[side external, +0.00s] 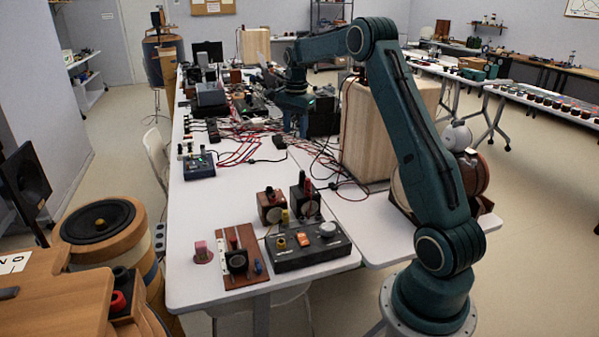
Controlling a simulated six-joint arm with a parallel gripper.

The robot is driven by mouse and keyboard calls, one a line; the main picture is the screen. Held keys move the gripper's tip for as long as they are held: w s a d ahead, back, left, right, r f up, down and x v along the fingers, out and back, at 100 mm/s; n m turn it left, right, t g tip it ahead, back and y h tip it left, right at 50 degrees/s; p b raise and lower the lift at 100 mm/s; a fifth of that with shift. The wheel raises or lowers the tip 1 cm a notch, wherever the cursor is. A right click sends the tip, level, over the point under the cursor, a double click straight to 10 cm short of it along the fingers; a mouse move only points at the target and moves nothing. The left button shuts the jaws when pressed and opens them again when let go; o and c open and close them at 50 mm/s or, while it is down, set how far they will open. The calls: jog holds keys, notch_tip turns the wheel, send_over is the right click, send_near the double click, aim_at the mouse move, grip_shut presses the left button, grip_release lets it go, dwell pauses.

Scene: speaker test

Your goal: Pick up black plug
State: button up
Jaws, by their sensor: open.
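My gripper (297,118) is at the end of my teal arm, far along the white table, pointing down over the cluttered part. It is open, but its fingertips are small and hard to make out against dark items. A small black piece that looks like a plug (280,142) lies on the table among red and black cables, just in front and left of my gripper, apart from it. Other small dark pieces (213,131) sit in a row farther left. I cannot tell for certain which one is the black plug.
Tangled cables (240,145) cover the middle of the white table (215,215). A blue box (199,165) stands at the left edge. A large wooden speaker cabinet (368,130) stands right of my gripper. A black control box (308,246) and wooden boards are nearer the front.

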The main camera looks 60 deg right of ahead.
jog(key=m, duration=0.2)
send_over(302, 171)
notch_tip(302, 171, down, 4)
jog(key=shift+f, duration=4.25)
jog(key=shift+f, duration=2.6)
grip_shut()
